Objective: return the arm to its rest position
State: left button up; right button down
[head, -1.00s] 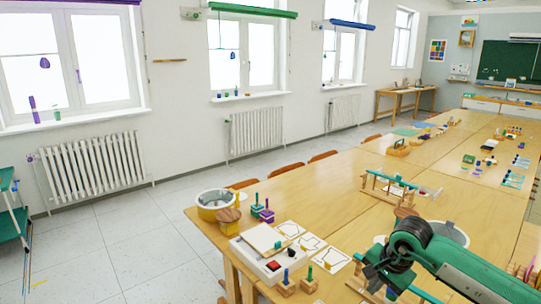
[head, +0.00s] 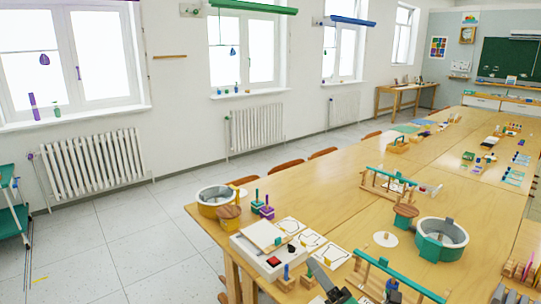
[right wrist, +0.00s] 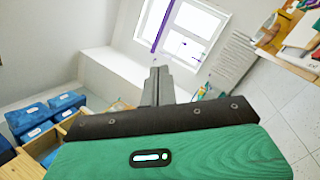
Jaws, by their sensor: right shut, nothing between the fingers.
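My right gripper (head: 318,272) shows at the bottom edge of the head view, dark and partly cut off, in front of the near end of the long wooden table (head: 212,232). In the right wrist view its grey fingers (right wrist: 158,74) are together, with nothing between them. They point across open space toward a window and white wall. My left gripper is not in view.
Blue bins (right wrist: 28,118) show low left in the wrist view.

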jog(key=s+d+f+m+g+h, duration=0.25)
jog(key=d+f+m+h, duration=0.45)
jog(key=m, duration=0.4)
jog(key=s+d+f+m+g+h, duration=0.1)
jog(key=s+d+f+m+h, duration=0.3)
jog(key=f+m+h, duration=0.45)
jog(key=s+d+f+m+g+y, duration=0.1)
jog(key=s+f+m+g, duration=0.5)
jog(key=s, duration=0.4)
jog(key=s+d+f+m+g+y, duration=0.15)
jog(key=s+f+m+g, duration=0.25)
jog(key=s+f+g, duration=0.5)
notch_tip(320, 180, down, 28)
jog(key=s+t+p, duration=0.2)
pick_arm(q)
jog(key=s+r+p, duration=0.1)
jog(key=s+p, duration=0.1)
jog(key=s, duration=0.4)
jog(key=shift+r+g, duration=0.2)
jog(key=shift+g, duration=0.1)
pick_arm(e)
jog(key=s+d+f, duration=0.1)
jog(key=s+f, duration=0.7)
jog(key=s, duration=0.1)
jog(key=s+d+f, duration=0.2)
jog(key=s+f, duration=0.7)
jog(key=shift+s+d+f+g, duration=0.15)
jog(key=shift+s+d+g, duration=0.15)
jog(key=shift+g, duration=0.15)
